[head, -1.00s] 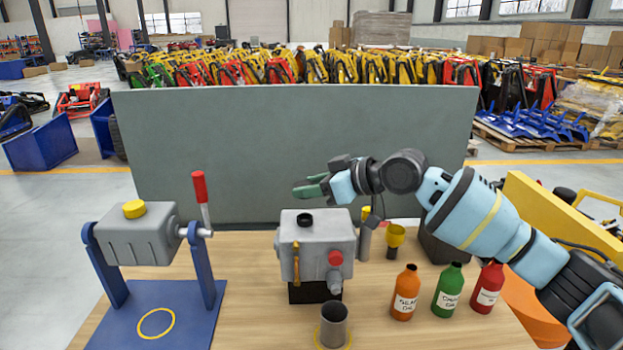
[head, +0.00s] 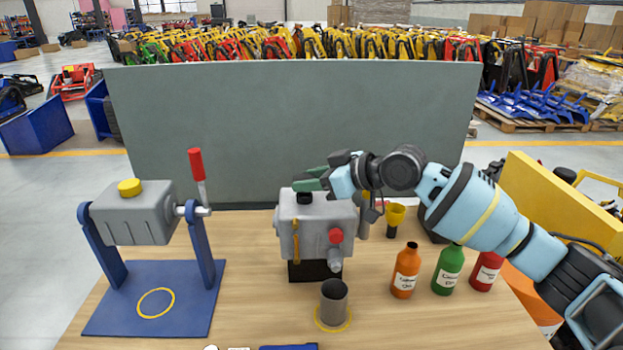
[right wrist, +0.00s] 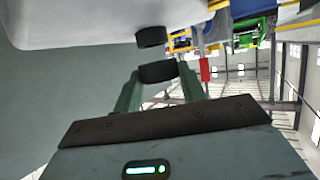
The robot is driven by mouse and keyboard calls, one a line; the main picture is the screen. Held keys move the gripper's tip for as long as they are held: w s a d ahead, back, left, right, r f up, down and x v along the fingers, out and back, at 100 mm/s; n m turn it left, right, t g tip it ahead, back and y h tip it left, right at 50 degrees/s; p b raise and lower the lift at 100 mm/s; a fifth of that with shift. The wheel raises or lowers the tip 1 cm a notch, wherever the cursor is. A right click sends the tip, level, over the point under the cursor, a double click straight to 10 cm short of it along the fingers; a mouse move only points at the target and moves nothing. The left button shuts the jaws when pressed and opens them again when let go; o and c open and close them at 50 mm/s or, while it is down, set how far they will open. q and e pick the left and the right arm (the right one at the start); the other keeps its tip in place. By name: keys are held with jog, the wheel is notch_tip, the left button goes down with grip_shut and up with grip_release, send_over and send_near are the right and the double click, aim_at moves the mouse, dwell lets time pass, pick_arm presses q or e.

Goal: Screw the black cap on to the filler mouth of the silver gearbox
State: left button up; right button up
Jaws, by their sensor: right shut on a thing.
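The silver gearbox (head: 330,212) stands on a black block on the table, with its black filler mouth (head: 304,198) on top. My right gripper (head: 305,185) is just above this mouth, its green fingers pointing left. In the right wrist view its fingers are shut on the black cap (right wrist: 158,72). The mouth (right wrist: 151,36) shows there on the pale gearbox (right wrist: 80,20), with a small gap between cap and mouth. In the head view the fingers mostly hide the cap. My left gripper is not in view.
A grey drum on a blue stand (head: 138,218) with a red-handled crank is at left. A grey cup (head: 334,303) stands in front of the gearbox. Orange (head: 405,275), green (head: 447,272) and red (head: 485,274) bottles and a yellow funnel (head: 395,215) are at right. A grey panel (head: 250,130) stands behind.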

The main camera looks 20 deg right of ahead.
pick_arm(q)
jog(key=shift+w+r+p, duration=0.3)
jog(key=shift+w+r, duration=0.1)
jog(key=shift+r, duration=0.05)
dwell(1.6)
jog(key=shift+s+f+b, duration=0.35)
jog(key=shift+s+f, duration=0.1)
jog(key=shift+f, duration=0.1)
pick_arm(e)
jog(key=shift+f, duration=1.45)
jog(key=o, duration=1)
jog(key=shift+o, duration=0.2)
jog(key=v, duration=0.6)
jog(key=shift+s+d, duration=0.25)
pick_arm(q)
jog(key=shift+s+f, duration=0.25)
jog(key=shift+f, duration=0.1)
pick_arm(e)
jog(key=shift+s+d+r, duration=0.35)
jog(key=shift+s, duration=0.05)
